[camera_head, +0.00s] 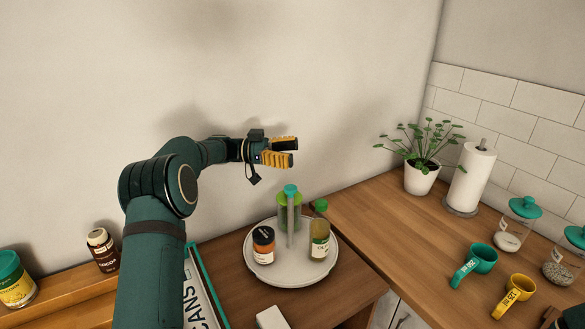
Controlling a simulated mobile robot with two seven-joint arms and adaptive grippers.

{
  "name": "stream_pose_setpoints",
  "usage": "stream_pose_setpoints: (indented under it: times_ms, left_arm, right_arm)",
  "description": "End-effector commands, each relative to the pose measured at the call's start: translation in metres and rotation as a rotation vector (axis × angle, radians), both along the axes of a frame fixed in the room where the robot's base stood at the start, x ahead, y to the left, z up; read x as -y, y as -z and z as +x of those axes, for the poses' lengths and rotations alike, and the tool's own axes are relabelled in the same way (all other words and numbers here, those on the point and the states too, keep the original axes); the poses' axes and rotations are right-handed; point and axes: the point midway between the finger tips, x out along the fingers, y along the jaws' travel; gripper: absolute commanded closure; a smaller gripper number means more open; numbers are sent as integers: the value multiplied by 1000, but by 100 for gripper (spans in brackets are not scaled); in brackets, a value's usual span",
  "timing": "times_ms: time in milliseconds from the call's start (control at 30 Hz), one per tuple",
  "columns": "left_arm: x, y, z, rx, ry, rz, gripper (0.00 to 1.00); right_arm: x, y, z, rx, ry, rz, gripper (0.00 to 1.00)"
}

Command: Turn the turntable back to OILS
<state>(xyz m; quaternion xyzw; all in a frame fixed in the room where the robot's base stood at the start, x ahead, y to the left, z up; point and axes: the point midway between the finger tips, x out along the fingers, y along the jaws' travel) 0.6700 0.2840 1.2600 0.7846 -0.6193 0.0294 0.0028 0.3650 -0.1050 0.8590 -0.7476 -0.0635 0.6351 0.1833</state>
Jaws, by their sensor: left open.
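The white round turntable (281,276) stands on the wooden counter, below and close to my left gripper. A grey upright post with a teal knob (291,190) rises from its middle. On the disc, a small jar (263,245) with a dark lid stands at the front left. A bottle (319,241) with a green cap and a label that seems to start with "OL" stands at the right. A green container (284,216) stands behind the post, partly hidden. My left gripper (293,152) is open and empty, above the knob and apart from it.
A plant pot (420,178), paper towel roll (470,179), glass jars and teal (478,259) and yellow (515,292) measuring cups stand on the right counter. A white block (271,318) lies in front.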

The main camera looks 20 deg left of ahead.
Motion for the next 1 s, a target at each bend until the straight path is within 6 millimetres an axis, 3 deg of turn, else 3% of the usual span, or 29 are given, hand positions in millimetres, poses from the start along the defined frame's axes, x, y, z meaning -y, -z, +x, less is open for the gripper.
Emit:
stream_pose_setpoints:
  times_ms: [233, 367, 567, 700, 833, 1000]
  left_arm:
    - [-25, -10, -9, 147, -345, -189, 34]
    - [-36, -5, -20, 174, -566, -236, 34]
    - [-41, 29, -52, 122, -873, -200, 34]
    - [-35, 66, -82, 42, -1023, -113, 34]
    - [-28, 94, -105, -23, -1099, -35, 34]
    - [-23, 109, -117, -60, -1132, 12, 34]
  right_arm:
    - [-2, 33, -6, -15, -11, 2, 30]
    - [-3, 49, -10, -23, -17, 2, 30]
    - [-4, 73, -15, -35, -26, 4, 30]
    - [-5, 86, -18, -42, -32, 3, 30]
    - [-5, 93, -19, -46, -34, 4, 30]
    - [-5, 96, -20, -48, -36, 4, 30]
